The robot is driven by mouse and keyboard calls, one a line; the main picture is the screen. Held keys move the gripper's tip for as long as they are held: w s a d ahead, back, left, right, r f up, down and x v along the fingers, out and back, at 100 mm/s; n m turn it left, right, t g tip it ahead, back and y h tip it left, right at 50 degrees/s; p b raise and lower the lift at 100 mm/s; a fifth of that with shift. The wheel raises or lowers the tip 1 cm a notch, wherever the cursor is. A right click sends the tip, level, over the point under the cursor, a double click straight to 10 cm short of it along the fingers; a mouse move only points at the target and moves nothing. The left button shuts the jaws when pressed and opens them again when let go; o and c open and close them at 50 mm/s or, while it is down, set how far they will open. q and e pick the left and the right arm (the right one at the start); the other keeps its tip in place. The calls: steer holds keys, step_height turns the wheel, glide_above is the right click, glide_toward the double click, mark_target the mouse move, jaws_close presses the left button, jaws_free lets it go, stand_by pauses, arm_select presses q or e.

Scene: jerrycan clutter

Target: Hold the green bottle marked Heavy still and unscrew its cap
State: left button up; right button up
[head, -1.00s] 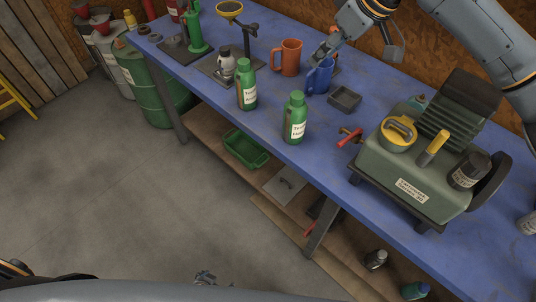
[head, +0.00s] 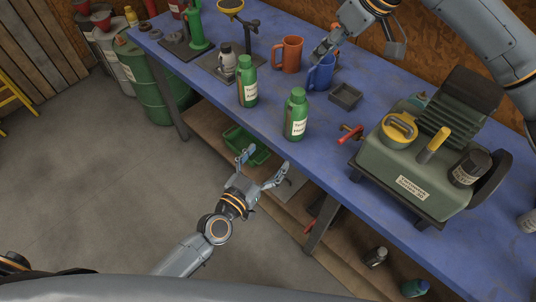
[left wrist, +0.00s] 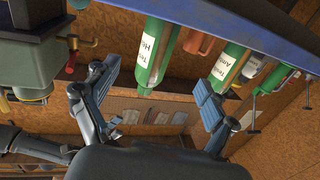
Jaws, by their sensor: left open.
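The green bottle marked Heavy (head: 297,122) stands upright near the table's front edge, green cap (head: 298,93) on top. In the left wrist view this bottle (left wrist: 156,50) appears upside down, its label partly readable, between my open fingers in the picture. My left gripper (head: 265,164) is open and empty in front of the table edge, apart from the bottle; its fingers also show in the left wrist view (left wrist: 157,84). My right gripper (head: 322,52) is at the blue mug (head: 319,76), behind the bottle; whether it is open or shut is unclear.
A second green bottle (head: 247,88) stands to the left. An orange mug (head: 288,55), a small grey tray (head: 345,96) and a red-handled valve (head: 350,133) are nearby. A large green compressor (head: 412,175) fills the right. A shelf lies below the blue table (head: 400,220).

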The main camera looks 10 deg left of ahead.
mark_target(289, 127)
arm_select(q)
steer(key=x, duration=0.4)
steer(key=r+x, duration=0.1)
steer(key=x, duration=0.9)
steer(key=shift+d+r, duration=0.15)
steer(key=shift+r, duration=0.1)
steer(key=shift+s, duration=0.1)
steer(key=c, duration=1.5)
